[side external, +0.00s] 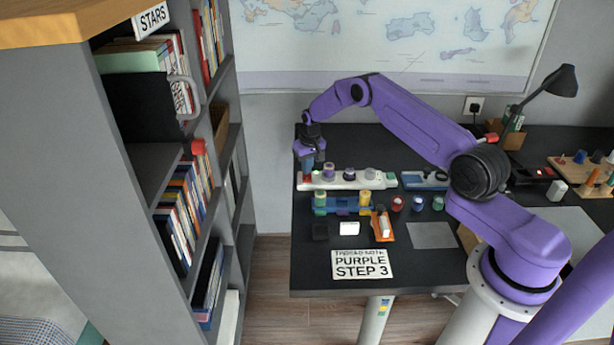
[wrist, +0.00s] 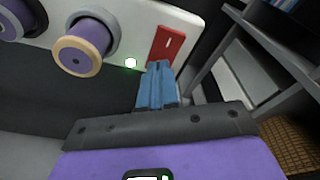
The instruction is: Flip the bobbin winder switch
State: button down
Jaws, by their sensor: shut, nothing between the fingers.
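The white winder panel (side external: 345,181) lies along the back left of the black desk. In the wrist view its white face (wrist: 130,20) carries a red rocker switch (wrist: 168,44) with a short white mark. A small glowing white-green light (wrist: 130,63) is beside the switch. My gripper (side external: 307,174) is at the panel's left end, pointing down. In the wrist view its blue fingers (wrist: 158,68) are together and empty, their tips at the near edge of the red switch. I cannot tell whether they touch it.
A purple spool (wrist: 84,48) stands on the panel near the switch. A blue rack (side external: 343,204), an orange holder (side external: 382,227) and a sign (side external: 362,264) lie in front. A grey bookshelf (side external: 130,190) stands left, across a gap. The desk's front-left corner is bare.

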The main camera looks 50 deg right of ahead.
notch_tip(320, 180, up, 7)
dwell(1.0)
jog(key=shift+a, duration=0.1)
jog(key=s+a+r+n, duration=0.25)
jog(key=a+r, duration=0.25)
jog(key=a, duration=0.3)
jog(key=s+a+r+n, duration=0.2)
jog(key=s+a+r, duration=0.1)
jog(key=a+r, duration=0.3)
jog(key=s+a+r+n, duration=0.3)
jog(key=s+a+r, duration=0.2)
jog(key=s+a, duration=0.6)
jog(key=s+a+r+n+g+y, duration=0.1)
jog(key=s+r+n, duration=0.1)
jog(key=s, duration=0.6)
jog(key=s+r+n, duration=0.2)
jog(key=s, duration=0.6)
jog(key=s+d+n, duration=0.2)
jog(key=s+d, duration=0.1)
jog(key=s, duration=0.5)
jog(key=s+d+n, duration=0.2)
jog(key=s+d, duration=0.1)
jog(key=s, duration=0.5)
jog(key=shift+s+g, duration=0.25)
jog(key=shift+g, duration=0.05)
